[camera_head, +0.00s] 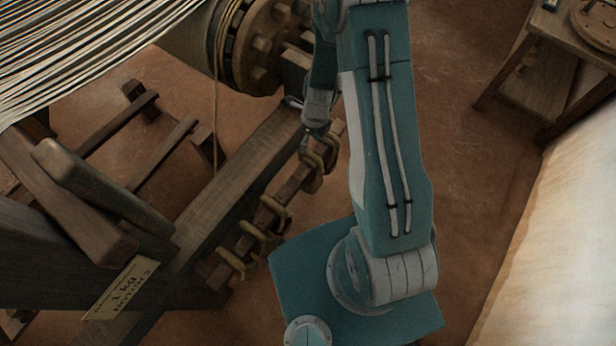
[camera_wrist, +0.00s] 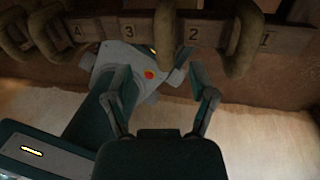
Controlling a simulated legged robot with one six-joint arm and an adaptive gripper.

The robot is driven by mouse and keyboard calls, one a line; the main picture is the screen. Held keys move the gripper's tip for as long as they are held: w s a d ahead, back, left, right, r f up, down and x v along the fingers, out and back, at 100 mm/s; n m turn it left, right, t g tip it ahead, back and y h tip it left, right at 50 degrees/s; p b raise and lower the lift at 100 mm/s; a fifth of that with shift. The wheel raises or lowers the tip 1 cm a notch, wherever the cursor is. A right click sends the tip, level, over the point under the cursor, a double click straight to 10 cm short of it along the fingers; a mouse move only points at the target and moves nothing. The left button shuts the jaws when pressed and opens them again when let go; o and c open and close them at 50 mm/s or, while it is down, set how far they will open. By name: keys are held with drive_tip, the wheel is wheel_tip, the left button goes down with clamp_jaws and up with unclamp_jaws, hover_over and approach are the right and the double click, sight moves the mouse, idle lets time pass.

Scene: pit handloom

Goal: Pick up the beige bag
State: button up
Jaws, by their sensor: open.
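I cannot make out a beige bag in either view. My gripper (camera_head: 311,132) is beside the upper end of a wooden rail (camera_head: 272,208) with several beige-brown loops (camera_head: 283,214) on it, partly hidden by my arm. In the wrist view, my gripper (camera_wrist: 162,74) is open, its two fingers spread with nothing clearly held between them. The numbered rail (camera_wrist: 152,31) crosses the top of that view. One thick loop (camera_wrist: 165,38) hangs near the gap between the fingers; I cannot tell whether they touch.
The dark loom frame (camera_head: 50,245) with a paper label (camera_head: 122,287) stands at left. Its toothed wheel (camera_head: 268,45) and pale threads (camera_head: 75,45) are above. A wooden table (camera_head: 545,70) is at upper right, and pale cloth (camera_head: 570,240) at right. Brown floor (camera_head: 480,130) between is clear.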

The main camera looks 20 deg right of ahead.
sight(309, 152)
drive_tip(key=shift+s+a+f, duration=0.15)
drive_tip(key=shift+f, duration=1.45)
drive_tip(key=shift+s+a+f, duration=0.1)
drive_tip(key=shift+s+f, duration=0.05)
drive_tip(key=shift+f, duration=1.4)
clamp_jaws()
